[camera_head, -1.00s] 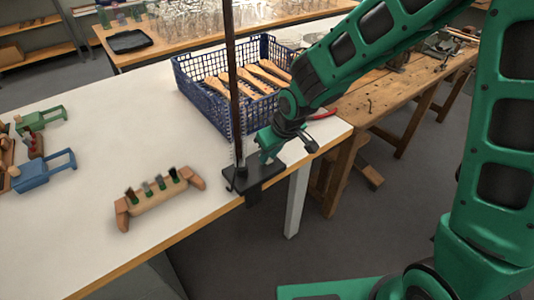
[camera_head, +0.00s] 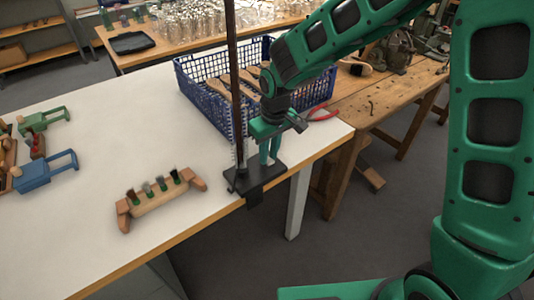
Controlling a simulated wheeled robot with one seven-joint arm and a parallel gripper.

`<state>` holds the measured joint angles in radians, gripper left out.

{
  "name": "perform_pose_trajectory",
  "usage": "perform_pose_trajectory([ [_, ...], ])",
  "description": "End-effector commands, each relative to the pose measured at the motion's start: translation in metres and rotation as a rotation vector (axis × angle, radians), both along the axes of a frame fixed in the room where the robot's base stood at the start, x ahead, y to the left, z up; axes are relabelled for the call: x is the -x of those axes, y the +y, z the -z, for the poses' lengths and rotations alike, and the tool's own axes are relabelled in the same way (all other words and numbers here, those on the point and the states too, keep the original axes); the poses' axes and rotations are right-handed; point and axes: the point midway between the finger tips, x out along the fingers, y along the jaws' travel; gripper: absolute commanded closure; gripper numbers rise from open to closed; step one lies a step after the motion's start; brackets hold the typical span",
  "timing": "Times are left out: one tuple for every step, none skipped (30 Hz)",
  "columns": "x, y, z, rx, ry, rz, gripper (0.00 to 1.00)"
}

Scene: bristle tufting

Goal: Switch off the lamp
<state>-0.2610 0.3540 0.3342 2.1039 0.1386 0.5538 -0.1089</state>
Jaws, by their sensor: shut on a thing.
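The lamp shows as a thin dark post (camera_head: 233,75) rising out of the top of the view from a black base (camera_head: 243,181) clamped at the white table's front edge. The lamp's head is out of view. My green gripper (camera_head: 268,160) points down just right of the post, its fingertips close above the base. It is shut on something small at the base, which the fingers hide. A switch cannot be made out.
A blue basket (camera_head: 190,88) with wooden handles stands behind the post. A wooden holder (camera_head: 155,201) with several bristle tufts lies to the left on the white table (camera_head: 120,130). A wooden workbench (camera_head: 375,105) stands right, and red-handled pliers (camera_head: 322,115) lie nearby.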

Motion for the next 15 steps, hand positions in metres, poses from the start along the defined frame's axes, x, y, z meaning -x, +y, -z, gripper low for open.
perform_pose_trajectory([
  [-0.0003, 0.0008, -0.0002, -0.002, -0.001, -0.001, 1.00],
  [-0.0002, 0.0007, -0.0002, -0.002, -0.001, -0.001, 1.00],
  [-0.0001, 0.0008, -0.0002, -0.002, -0.001, -0.001, 0.75],
  [-0.0001, 0.0008, -0.0003, -0.002, -0.001, -0.001, 0.68],
  [-0.0001, 0.0008, -0.0003, -0.002, -0.001, -0.001, 0.61],
  [-0.0001, 0.0008, -0.0003, -0.002, -0.001, -0.001, 0.61],
  [0.0000, 0.0006, -0.0003, -0.002, -0.001, -0.001, 0.61],
  [0.0000, 0.0006, -0.0003, -0.002, -0.001, -0.001, 0.61],
  [0.0000, 0.0006, -0.0003, -0.002, -0.001, -0.001, 0.61],
  [0.0001, 0.0006, -0.0002, -0.002, -0.001, -0.001, 0.61],
  [0.0000, 0.0005, -0.0002, -0.002, -0.001, -0.001, 0.61],
  [0.0000, 0.0005, -0.0002, -0.002, -0.001, -0.001, 0.61],
  [0.0000, 0.0005, -0.0004, -0.002, -0.001, 0.000, 0.61],
  [0.0000, 0.0003, -0.0009, -0.001, -0.002, 0.000, 0.61],
  [0.0001, 0.0003, -0.0022, -0.001, -0.002, 0.000, 0.61],
])
